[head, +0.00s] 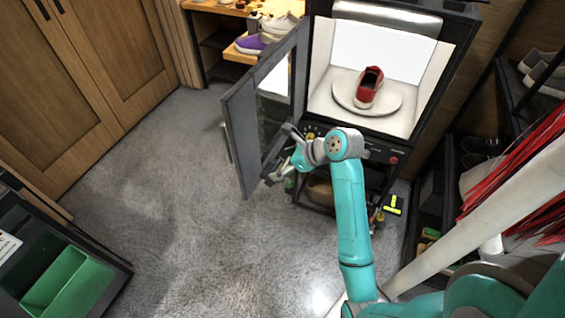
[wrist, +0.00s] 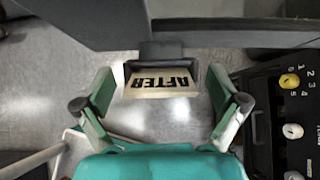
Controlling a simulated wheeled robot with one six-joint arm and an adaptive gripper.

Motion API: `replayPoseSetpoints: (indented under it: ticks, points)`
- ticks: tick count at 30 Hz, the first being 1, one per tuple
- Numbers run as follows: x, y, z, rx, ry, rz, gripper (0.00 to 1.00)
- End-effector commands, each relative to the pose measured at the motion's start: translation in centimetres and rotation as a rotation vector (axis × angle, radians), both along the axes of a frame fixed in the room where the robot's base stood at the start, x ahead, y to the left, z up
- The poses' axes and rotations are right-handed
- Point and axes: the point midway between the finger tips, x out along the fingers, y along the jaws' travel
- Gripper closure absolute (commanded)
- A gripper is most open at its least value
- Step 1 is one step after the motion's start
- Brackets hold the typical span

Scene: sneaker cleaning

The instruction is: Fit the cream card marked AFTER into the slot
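The cream card marked AFTER (wrist: 160,91) shows in the wrist view, its lettering upside down. It sits between the short side arms of a dark slot holder (wrist: 160,51) on the edge of the dark door. I cannot tell how deep it is seated. My gripper (wrist: 160,95) is open, with one finger apart on each side of the card and touching neither side. In the head view my gripper (head: 279,158) is beside the lower part of the open door (head: 240,135); the card is not discernible there.
A cabinet with a lit white interior holds a red sneaker (head: 370,87) on a round turntable (head: 345,95). Its control panel with numbered knobs (wrist: 290,81) is right of my gripper. A green bin (head: 68,283) stands at lower left. The grey floor between is clear.

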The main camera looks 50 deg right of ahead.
Motion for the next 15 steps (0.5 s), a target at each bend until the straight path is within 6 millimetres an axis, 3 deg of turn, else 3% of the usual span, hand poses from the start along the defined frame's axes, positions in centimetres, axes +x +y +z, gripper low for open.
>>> replayPoseSetpoints:
  ticks: [10, 15]
  points:
    - [-0.1, -0.1, 0.2, 0.000, -0.001, -0.001, 0.00]
    - [-1.2, -0.5, 1.4, -0.001, -0.003, -0.004, 0.00]
